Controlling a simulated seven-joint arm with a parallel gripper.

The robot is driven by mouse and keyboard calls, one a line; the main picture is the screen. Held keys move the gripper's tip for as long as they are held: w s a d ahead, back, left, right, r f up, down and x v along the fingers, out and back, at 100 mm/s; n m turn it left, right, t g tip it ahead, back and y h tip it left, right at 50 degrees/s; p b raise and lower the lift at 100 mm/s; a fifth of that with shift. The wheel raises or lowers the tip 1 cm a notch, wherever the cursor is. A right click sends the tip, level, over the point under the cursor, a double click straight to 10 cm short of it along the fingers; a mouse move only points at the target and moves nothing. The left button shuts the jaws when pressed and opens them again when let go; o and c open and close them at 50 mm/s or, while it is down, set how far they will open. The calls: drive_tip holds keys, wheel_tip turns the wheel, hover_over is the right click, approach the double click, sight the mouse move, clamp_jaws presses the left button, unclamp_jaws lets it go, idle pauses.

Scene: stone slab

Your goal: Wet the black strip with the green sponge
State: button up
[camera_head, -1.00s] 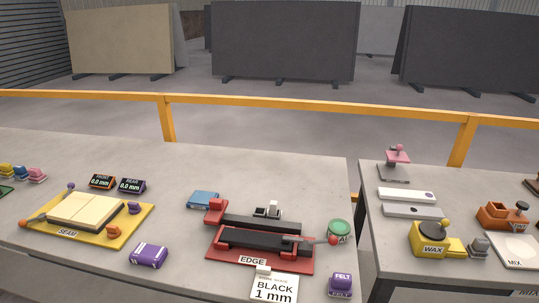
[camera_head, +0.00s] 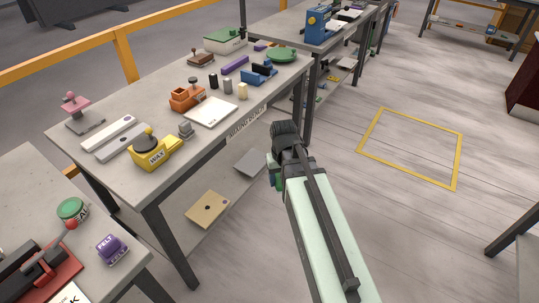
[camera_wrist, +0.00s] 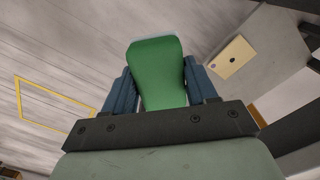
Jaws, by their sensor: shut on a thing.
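My gripper shows in the wrist view (camera_wrist: 160,80), its two blue fingers shut on the green sponge (camera_wrist: 158,72), which has a pale far edge. In the head view my gripper (camera_head: 276,172) hangs over the floor, in front of the table with the mixing label; its fingers and the sponge are mostly hidden behind my arm there. The black strip (camera_head: 18,284) lies in the red edge fixture (camera_head: 66,268) at the lower left, cut off by the picture edge. My gripper is well to the right of it, apart from it.
A green round tin (camera_head: 72,210) and a purple felt block (camera_head: 112,249) stand near the fixture. The middle table holds a yellow wax pot (camera_head: 152,150), an orange tool (camera_head: 186,97) and a white mix plate (camera_head: 211,112). Open floor with a yellow outline (camera_head: 411,148) lies right.

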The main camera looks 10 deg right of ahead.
drive_tip(key=w, duration=0.1)
drive_tip(key=w+r, duration=0.2)
drive_tip(key=shift+w, duration=0.4)
drive_tip(key=w+a+r, duration=0.5)
drive_tip(key=a, duration=0.3)
drive_tip(key=w+a+r, duration=0.5)
drive_tip(key=a+r, duration=0.1)
drive_tip(key=a, duration=0.2)
drive_tip(key=a+r, duration=0.5)
drive_tip(key=a, duration=0.5)
drive_tip(key=s+a+r, duration=0.1)
drive_tip(key=a+r, duration=0.3)
drive_tip(key=a, duration=0.6)
drive_tip(key=a+r, duration=0.5)
drive_tip(key=a, duration=0.5)
drive_tip(key=s+a+r, duration=0.2)
drive_tip(key=s+a, duration=0.3)
drive_tip(key=a, duration=0.3)
drive_tip(key=n, duration=0.9)
hover_over(8, 288)
wheel_tip(8, 288, down, 9)
drive_tip(key=shift+f, duration=2.75)
drive_tip(key=shift+f, duration=1)
